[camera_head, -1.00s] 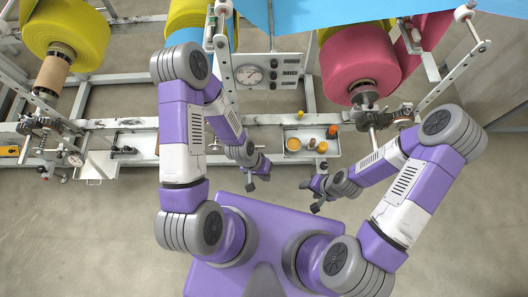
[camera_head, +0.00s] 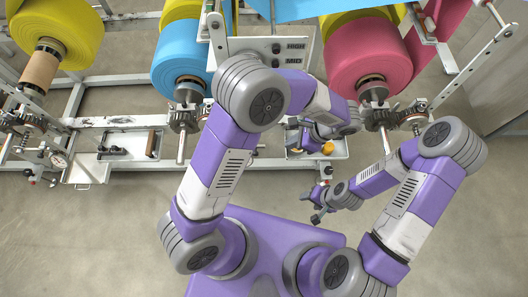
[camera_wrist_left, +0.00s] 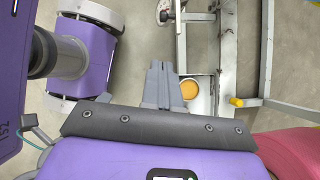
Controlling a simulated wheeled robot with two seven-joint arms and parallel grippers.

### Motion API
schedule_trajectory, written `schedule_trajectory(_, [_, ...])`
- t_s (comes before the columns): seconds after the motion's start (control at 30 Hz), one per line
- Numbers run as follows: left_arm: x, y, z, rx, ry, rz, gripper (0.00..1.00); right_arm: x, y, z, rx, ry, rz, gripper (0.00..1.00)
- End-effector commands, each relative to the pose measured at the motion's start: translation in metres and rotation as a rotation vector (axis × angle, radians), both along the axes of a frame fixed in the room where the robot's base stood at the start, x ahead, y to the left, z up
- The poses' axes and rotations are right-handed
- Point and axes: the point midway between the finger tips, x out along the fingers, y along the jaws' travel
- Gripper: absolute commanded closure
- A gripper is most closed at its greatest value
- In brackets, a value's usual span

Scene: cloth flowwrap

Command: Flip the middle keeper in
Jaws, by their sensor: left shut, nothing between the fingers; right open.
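The blue roll (camera_head: 180,45) sits in the middle, with its spindle end and dark toothed hub (camera_head: 185,118) on the front rail. A short rod hangs below that hub. I cannot tell which part there is the middle keeper. My left gripper (camera_head: 296,126) is shut and empty, over the small tray right of that hub, partly hidden by my own arm. In the left wrist view, its closed fingers (camera_wrist_left: 160,84) lie beside an orange dish (camera_wrist_left: 189,90). My right gripper (camera_head: 313,207) is open and empty, in front of the tray and over the floor.
A pink roll (camera_head: 370,60) stands right and a yellow roll (camera_head: 55,30) left, each with hubs on the rail. The tray (camera_head: 338,146) holds an orange item. A grey panel (camera_head: 291,55) marked HIGH and MID stands behind my left arm. Floor in front is clear.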

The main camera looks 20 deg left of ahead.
Motion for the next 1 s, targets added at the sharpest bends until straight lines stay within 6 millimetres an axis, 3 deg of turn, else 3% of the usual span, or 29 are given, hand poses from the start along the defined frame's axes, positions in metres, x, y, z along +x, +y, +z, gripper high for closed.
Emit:
schedule_trajectory(0.33, [-0.001,0.005,-0.009,-0.002,0.002,0.005,1.0,0.0,0.0,-0.003,0.0,0.0,0.0,0.42])
schedule_trajectory(0.8, [-0.006,0.053,-0.089,-0.001,0.004,0.005,1.0,0.0,0.0,-0.034,0.0,0.0,0.0,0.42])
schedule_trajectory(1.0, [-0.008,0.079,-0.101,-0.003,0.001,0.007,1.0,0.0,0.0,-0.042,0.0,0.0,0.0,0.42])
